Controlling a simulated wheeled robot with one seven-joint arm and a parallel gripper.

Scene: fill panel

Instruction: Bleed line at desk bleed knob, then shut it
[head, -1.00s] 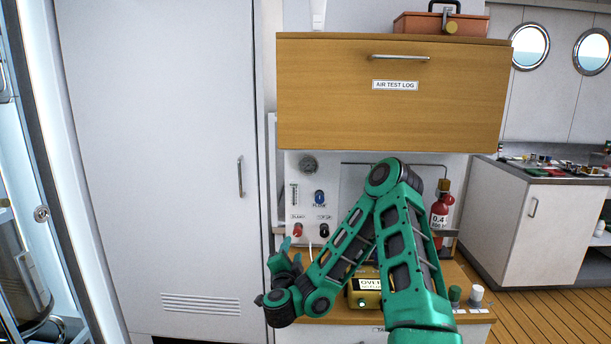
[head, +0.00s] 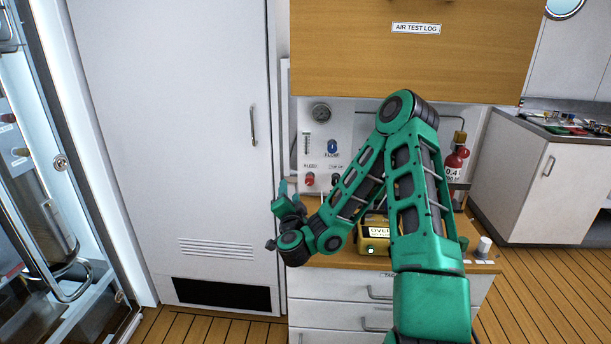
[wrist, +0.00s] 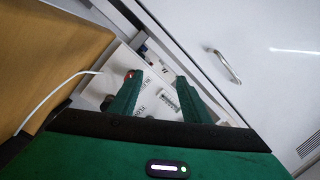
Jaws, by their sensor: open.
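The red bleed knob (head: 310,179) sits on the white panel (head: 345,130) above the desk, under a small label that seems to read BLEED. My gripper (head: 284,190) is open and empty, just left of the knob in the head view. In the wrist view, the red knob (wrist: 130,75) shows at the tip of the left finger, partly hidden by it. My gripper (wrist: 156,76) has its fingers spread in front of the panel. I cannot tell whether a finger touches the knob.
A blue flow knob (head: 332,146), a black knob (head: 336,180) and a round gauge (head: 321,113) are close by on the panel. A yellow box (head: 374,246) stands on the desk. A wooden cabinet (head: 410,60) overhangs. A white cable (wrist: 60,92) runs near the fingers.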

